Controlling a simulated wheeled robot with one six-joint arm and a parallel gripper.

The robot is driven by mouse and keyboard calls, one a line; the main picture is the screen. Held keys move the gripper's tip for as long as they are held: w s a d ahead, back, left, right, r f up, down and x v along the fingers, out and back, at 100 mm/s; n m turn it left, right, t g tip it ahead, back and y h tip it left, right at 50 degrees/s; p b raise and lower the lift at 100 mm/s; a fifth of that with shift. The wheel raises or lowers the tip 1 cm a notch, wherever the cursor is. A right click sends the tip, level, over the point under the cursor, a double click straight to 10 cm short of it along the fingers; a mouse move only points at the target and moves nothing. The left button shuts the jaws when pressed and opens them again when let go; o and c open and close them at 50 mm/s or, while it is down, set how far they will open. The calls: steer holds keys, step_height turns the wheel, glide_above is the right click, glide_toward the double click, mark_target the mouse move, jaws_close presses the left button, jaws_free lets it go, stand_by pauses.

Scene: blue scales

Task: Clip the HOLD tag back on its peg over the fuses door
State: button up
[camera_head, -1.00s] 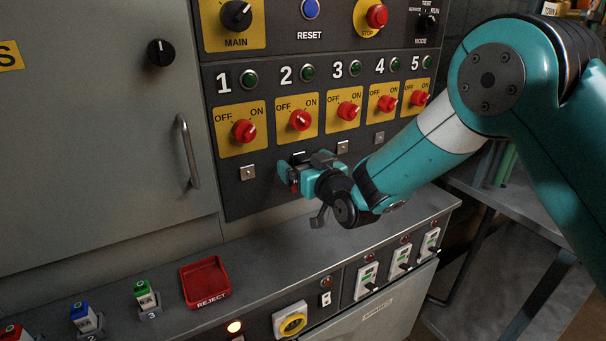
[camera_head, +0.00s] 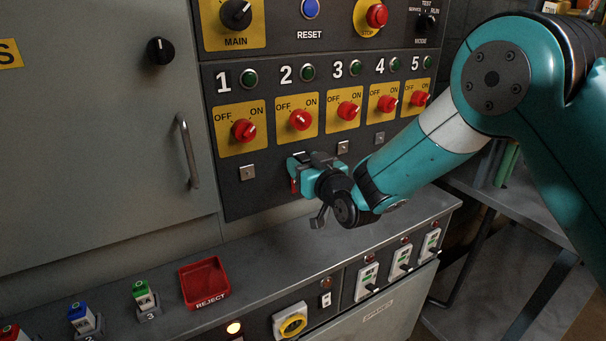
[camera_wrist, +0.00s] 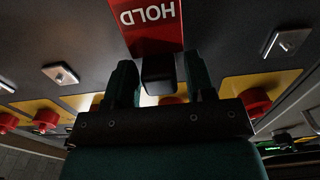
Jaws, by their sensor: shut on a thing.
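The red HOLD tag (camera_wrist: 152,25) shows upside down at the top of the wrist view, with white letters. Its dark clip block (camera_wrist: 158,75) sits between the fingers of my gripper (camera_wrist: 160,82), which is shut on it. In the head view my gripper (camera_head: 296,173) is close in front of the panel below switch 2, and a small red bit of the tag (camera_head: 294,187) shows beside it. I cannot tell whether the tag touches the panel. The grey door (camera_head: 90,130) at left has a yellow label cut off to "S". I cannot make out a peg on it.
Small square metal plates (camera_head: 248,173) sit below the switches; the one below switch 2 is mostly hidden by my gripper. Red rotary switches (camera_head: 300,120) stick out above. The door handle (camera_head: 188,150) juts out left. A ledge with a red REJECT tray (camera_head: 204,283) lies below.

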steer(key=shift+b+v, duration=1.75)
steer(key=shift+v, duration=1.25)
steer(key=shift+d, duration=0.15)
